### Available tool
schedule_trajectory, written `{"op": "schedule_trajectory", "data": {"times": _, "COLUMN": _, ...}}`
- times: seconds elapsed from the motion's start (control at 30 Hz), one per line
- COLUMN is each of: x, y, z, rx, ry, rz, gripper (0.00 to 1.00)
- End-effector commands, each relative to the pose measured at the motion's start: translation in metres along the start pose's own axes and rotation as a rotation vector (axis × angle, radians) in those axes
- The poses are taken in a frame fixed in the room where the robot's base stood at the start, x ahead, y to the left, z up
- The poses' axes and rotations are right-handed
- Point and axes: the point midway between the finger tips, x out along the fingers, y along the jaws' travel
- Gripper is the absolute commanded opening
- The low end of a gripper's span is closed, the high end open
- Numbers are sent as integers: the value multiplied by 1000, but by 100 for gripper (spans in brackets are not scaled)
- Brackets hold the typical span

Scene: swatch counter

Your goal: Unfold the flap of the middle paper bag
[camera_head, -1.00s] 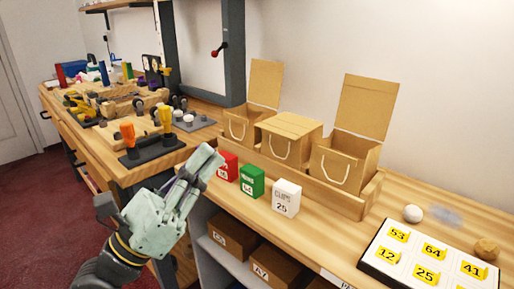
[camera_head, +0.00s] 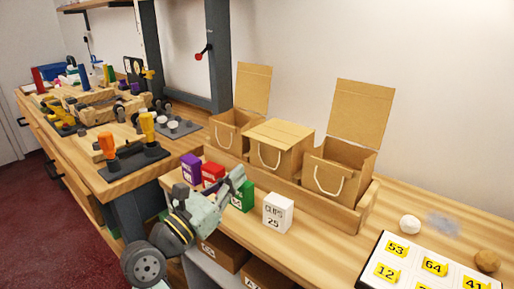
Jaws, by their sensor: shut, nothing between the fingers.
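Three brown paper bags stand in a row in a wooden tray (camera_head: 359,219) on the counter. The middle paper bag (camera_head: 270,157) has its flap (camera_head: 284,133) folded down flat over its top, and a pale cord handle hangs on its front. The left paper bag (camera_head: 228,132) and the right paper bag (camera_head: 345,178) are open, with their flaps standing up at the back. My gripper (camera_head: 233,178) is shut and empty. It is in front of the tray, below and left of the middle bag, apart from it, and partly hides the small boxes.
Small purple (camera_head: 191,168), red (camera_head: 212,173), green (camera_head: 242,197) and white (camera_head: 278,213) boxes stand before the tray. A numbered board (camera_head: 377,258), a white ball (camera_head: 409,224) and a brown lump (camera_head: 487,261) lie at right. A tool bench with screwdrivers is at left.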

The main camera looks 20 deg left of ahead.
Motion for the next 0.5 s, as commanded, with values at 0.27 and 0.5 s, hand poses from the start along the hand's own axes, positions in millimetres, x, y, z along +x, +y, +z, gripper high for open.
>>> {"op": "schedule_trajectory", "data": {"times": 0.27, "x": 56, "y": -1, "z": 3, "rx": -1, "ry": 1, "rz": -3, "gripper": 0}}
{"op": "schedule_trajectory", "data": {"times": 0.5, "x": 78, "y": 0, "z": 1, "rx": -1, "ry": -1, "rz": 0, "gripper": 0}}
